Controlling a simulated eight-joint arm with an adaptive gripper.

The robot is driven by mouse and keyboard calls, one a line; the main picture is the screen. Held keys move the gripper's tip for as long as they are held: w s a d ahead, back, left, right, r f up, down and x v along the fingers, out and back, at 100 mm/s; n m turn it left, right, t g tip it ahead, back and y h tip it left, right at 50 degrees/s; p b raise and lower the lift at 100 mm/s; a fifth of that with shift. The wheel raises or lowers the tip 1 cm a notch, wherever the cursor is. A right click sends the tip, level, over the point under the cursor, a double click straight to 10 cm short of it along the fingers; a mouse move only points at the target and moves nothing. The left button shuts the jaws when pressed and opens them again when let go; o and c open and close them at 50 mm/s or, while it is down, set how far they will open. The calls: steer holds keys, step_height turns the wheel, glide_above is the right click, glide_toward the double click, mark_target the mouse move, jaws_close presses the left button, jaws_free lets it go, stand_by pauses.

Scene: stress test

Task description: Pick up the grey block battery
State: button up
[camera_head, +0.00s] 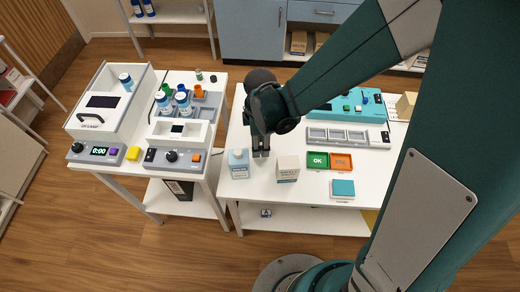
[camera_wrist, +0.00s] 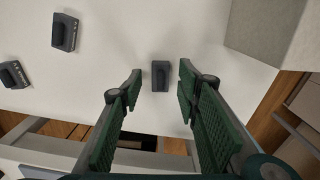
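My gripper (camera_head: 260,153) points down over the white table, between a squat bottle and a white carton in the head view. In the wrist view my gripper (camera_wrist: 160,92) is open, its green-padded fingers apart. A small dark grey block (camera_wrist: 160,76), which looks like the battery, shows between the fingertips. I cannot tell how far above it the fingertips are. Two similar dark grey pieces, one (camera_wrist: 65,32) at the upper left and one (camera_wrist: 14,75) at the left edge, lie on the white surface. In the head view I cannot make out the block by my gripper.
The white carton (camera_head: 288,168) stands close right of my gripper, the bottle (camera_head: 239,163) close left. A table with lab devices (camera_head: 181,130) stands at the left.

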steer(key=shift+f, duration=0.4)
steer(key=shift+c, duration=0.5)
steer(key=c, duration=0.8)
